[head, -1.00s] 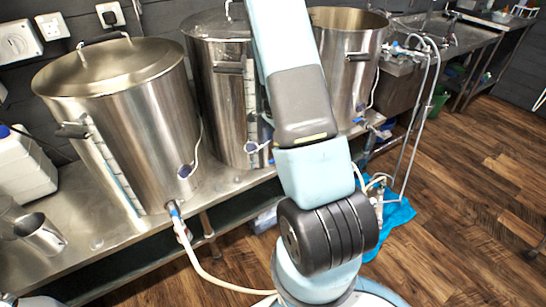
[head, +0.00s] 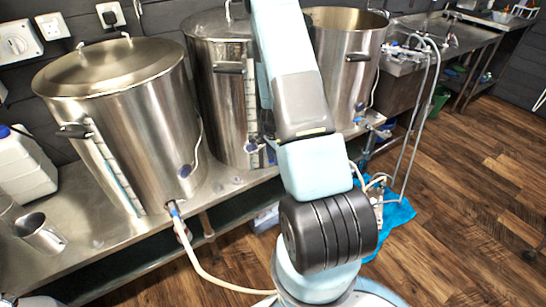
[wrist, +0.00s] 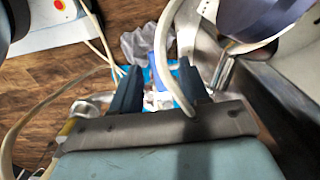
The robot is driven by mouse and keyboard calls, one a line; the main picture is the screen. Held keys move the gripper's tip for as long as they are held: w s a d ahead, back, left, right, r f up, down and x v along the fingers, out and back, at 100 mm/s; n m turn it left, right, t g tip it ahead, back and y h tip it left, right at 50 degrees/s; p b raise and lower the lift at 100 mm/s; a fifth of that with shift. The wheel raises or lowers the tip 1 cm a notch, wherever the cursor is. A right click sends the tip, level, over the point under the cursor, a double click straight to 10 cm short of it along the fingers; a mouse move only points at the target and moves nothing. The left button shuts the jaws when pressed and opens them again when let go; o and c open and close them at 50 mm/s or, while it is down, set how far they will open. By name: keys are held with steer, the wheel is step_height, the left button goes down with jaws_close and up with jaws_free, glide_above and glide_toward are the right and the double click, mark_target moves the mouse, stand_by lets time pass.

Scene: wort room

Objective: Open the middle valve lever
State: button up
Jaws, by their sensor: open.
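The middle steel pot (head: 226,95) stands on the bench, partly behind my arm. At its lower front is a valve with a blue lever (head: 252,147), close to the left edge of my arm. My gripper is hidden behind the arm in the head view. In the wrist view my gripper (wrist: 158,88) is open, its two dark fingers apart. No contact with the lever can be made out.
A lidded left pot (head: 125,110) has a blue-handled valve and a hose (head: 200,265) running to the floor. A right pot (head: 345,60) stands open. A metal jug (head: 42,235) and a white canister (head: 25,170) sit on the bench. The wooden floor (head: 470,200) at right is clear.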

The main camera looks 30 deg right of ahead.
steer(key=shift+c, duration=0.4)
jaws_close()
steer(key=shift+a, duration=0.2)
